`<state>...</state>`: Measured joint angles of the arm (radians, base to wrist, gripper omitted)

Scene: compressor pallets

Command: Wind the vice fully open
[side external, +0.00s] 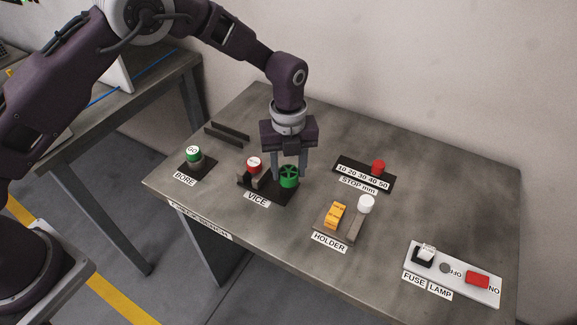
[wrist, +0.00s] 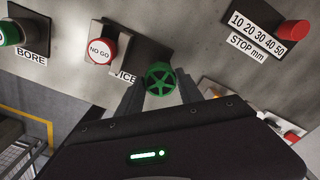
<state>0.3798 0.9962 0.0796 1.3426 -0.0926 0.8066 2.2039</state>
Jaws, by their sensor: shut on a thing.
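The vice (side external: 258,191) is a dark base on the bench with a green spoked handwheel (side external: 289,182) at its right end. A red-topped gauge piece (side external: 254,164) stands at its left part; in the wrist view this piece (wrist: 102,48) reads NO GO. My gripper (side external: 288,173) points down at the handwheel. In the wrist view my fingers (wrist: 160,92) stand on either side of the green wheel (wrist: 160,78), shut on it. How far the vice jaws are apart is hard to tell.
A green GO gauge (side external: 193,154) stands at BORE on the left. The STOP mm scale (side external: 364,174) with a red knob is behind right. The HOLDER (side external: 355,227) with yellow and white pieces is in front right. A FUSE and LAMP panel (side external: 452,273) lies far right.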

